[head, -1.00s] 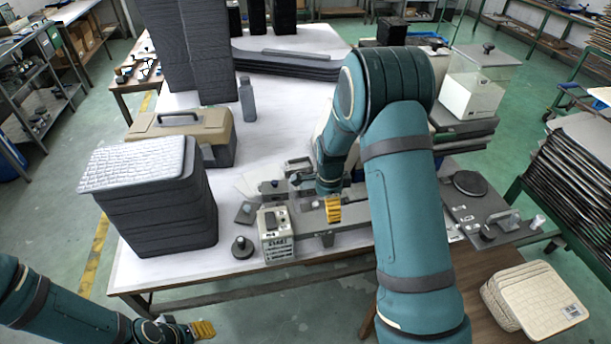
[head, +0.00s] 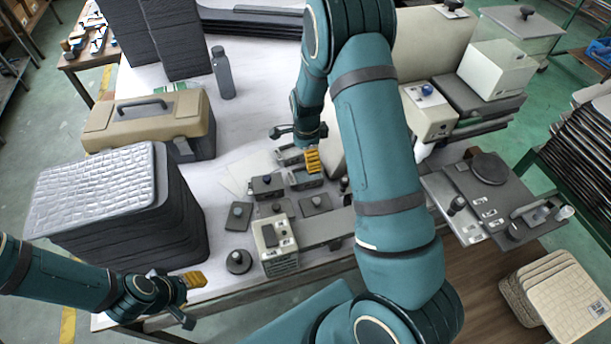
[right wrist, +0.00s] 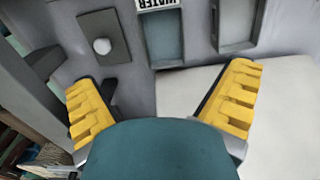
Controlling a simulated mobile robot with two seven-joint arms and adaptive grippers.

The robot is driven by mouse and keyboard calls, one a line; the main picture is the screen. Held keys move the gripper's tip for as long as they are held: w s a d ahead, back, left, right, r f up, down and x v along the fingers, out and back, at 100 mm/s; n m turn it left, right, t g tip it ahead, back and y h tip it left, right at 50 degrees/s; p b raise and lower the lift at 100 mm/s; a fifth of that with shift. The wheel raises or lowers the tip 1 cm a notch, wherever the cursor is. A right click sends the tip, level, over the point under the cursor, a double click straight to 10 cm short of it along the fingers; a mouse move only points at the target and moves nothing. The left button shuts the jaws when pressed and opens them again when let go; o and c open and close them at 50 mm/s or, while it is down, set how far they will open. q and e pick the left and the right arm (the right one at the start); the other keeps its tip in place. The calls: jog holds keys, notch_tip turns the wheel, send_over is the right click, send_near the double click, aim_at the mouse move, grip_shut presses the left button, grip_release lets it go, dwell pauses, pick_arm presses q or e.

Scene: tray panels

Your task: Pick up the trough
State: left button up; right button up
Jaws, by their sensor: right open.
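The trough cannot be singled out with certainty. A long grey bar-like piece (head: 325,232) lies along the table's front edge in the head view. In the right wrist view, a grey surface has a recess (right wrist: 160,45) beside a "WATER" label and a second recess (right wrist: 237,22). My right gripper (head: 298,148) is open above small grey fixtures; its yellow-padded fingers (right wrist: 162,100) stand apart in the wrist view with nothing between them. My right arm hides part of the table. My left gripper (head: 190,298) looks open and empty at the table's front left edge.
A dark stack with a quilted top (head: 105,185), a tan toolbox (head: 150,120) and a bottle (head: 222,73) stand left. A cream box (head: 274,245) and a round knobbed weight (head: 238,261) are at the front. A grey plate with parts (head: 485,200) lies right.

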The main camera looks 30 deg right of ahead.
aim_at(306, 180)
jog(key=f, duration=1)
jog(key=shift+w+d+f+b, duration=0.15)
jog(key=shift+w+f+b, duration=0.05)
jog(key=shift+f+b, duration=0.1)
jog(key=c, duration=1.4)
